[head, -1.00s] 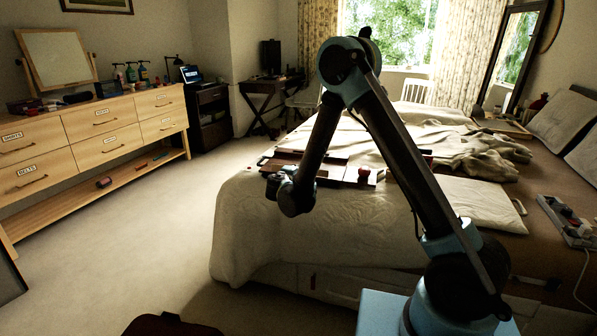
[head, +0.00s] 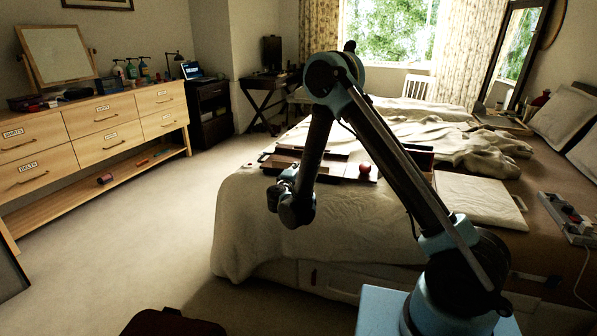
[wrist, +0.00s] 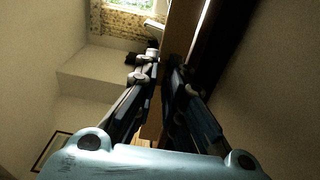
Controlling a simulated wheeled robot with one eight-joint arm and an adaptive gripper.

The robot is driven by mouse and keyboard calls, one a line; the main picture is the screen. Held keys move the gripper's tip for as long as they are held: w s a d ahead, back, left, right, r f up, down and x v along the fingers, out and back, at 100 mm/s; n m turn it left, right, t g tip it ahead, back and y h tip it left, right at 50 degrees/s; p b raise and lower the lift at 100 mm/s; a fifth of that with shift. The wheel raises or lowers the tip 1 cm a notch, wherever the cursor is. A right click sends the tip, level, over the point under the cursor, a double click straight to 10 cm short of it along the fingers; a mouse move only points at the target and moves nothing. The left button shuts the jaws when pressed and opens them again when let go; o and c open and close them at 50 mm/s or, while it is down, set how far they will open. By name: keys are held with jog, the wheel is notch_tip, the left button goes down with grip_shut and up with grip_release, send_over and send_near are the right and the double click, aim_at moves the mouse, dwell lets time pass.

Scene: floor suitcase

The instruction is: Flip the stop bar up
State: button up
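In the head view, the wrist end of my arm (head: 290,200) hangs at the front edge of the bed, beside a low brown wooden assembly (head: 305,158). My gripper points away there, and its fingertips are hidden. In the wrist view, the two dark fingers of my gripper (wrist: 163,68) stand near each other with a narrow gap. A brown wooden strip (wrist: 181,28) runs behind or between them. I cannot tell whether they touch it. I cannot single out the stop bar with certainty in either view.
A red ball-like knob (head: 365,169) sits by the wooden assembly on the bed (head: 340,215). A pale board (head: 478,200) and a power strip (head: 568,218) lie to the right. A drawer unit (head: 105,125) stands left. The carpet (head: 150,230) between is mostly clear.

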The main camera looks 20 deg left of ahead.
jog(key=o, duration=0.4)
jog(key=shift+f, duration=0.15)
jog(key=shift+o, duration=0.2)
jog(key=shift+r, duration=0.2)
